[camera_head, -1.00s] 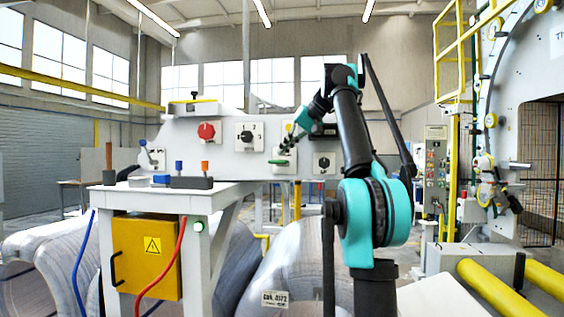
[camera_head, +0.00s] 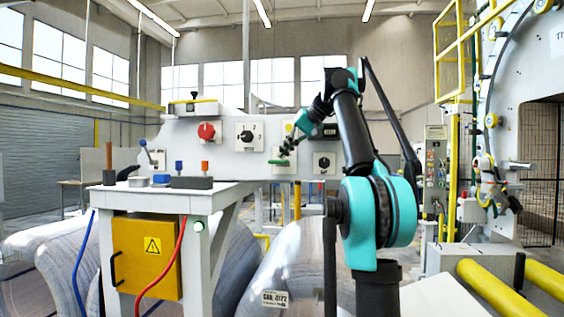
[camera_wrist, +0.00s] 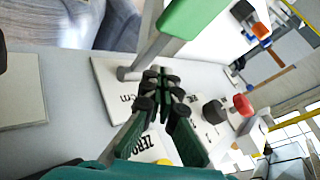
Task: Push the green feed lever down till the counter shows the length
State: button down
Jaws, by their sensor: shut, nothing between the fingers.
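The green feed lever (camera_head: 279,162) sticks out from a pale plate on the white machine panel in the head view. In the wrist view its green grip (camera_wrist: 187,17) is at the top, on a grey shaft rising from the plate. My gripper (camera_head: 284,150) is shut and empty, just above the lever in the head view. In the wrist view its fingertips (camera_wrist: 160,73) are close to the lever's shaft; I cannot tell whether they touch. A dark display window (camera_head: 328,130) on the panel is partly behind my arm, and no figures are readable.
A red knob (camera_head: 207,131) and black rotary knobs (camera_head: 246,136) (camera_head: 323,162) are on the same panel. A yellow button (camera_wrist: 163,161) is near my fingers, by a "ZERO" label. A white table (camera_head: 165,195) with small parts stands at the left. Wrapped coils lie below.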

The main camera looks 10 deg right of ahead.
jog(key=shift+f, duration=0.45)
dwell(0.6)
dwell(0.4)
jog(key=shift+r, duration=1)
jog(key=shift+d, duration=0.1)
